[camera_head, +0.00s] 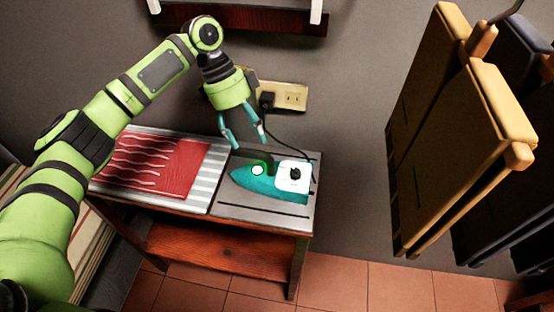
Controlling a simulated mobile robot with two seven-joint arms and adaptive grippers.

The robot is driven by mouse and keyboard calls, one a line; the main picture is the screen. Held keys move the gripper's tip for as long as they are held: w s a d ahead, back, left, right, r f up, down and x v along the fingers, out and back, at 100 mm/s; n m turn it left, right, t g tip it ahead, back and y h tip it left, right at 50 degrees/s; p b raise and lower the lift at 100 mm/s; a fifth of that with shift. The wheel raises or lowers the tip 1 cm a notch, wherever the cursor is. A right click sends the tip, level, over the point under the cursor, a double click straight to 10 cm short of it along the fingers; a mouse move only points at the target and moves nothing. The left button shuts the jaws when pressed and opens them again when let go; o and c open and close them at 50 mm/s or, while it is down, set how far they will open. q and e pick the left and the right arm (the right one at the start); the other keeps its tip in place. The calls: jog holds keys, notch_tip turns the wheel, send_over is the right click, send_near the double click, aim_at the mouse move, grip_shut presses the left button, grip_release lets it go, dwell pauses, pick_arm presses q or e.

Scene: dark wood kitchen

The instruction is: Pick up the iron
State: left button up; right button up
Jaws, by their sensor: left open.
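The iron (268,187) is teal with a white rear part and a dark handle. It lies on the grey right end of a small wooden table, its pointed tip toward the left. A black cord runs from it up to a plug in the wall outlet. My left gripper (247,144) hangs fingers-down above and slightly behind the iron's handle, near its left half. Its two teal fingers are apart with nothing between them. From this view I cannot tell how high the fingertips are above the handle. My right gripper is not in view.
A red cloth (155,165) with wavy lines lies on the striped left part of the table. The wall outlet (290,96) is just behind. Folded wooden chairs (450,130) hang at the right. Tiled floor (390,289) is clear in front.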

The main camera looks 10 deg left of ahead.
aim_at(256, 152)
pick_arm(q)
jog(key=p+x, duration=0.1)
jog(key=x, duration=0.1)
jog(key=s+p+x, duration=0.1)
jog(key=x, duration=0.1)
jog(key=shift+a+f, duration=0.1)
jog(key=shift+w+p+x, duration=0.2)
jog(key=shift+p+x, duration=0.15)
jog(key=shift+x, duration=0.8)
jog(key=shift+f, duration=0.25)
jog(key=c, duration=1.1)
grip_shut()
jog(key=shift+w+r, duration=0.15)
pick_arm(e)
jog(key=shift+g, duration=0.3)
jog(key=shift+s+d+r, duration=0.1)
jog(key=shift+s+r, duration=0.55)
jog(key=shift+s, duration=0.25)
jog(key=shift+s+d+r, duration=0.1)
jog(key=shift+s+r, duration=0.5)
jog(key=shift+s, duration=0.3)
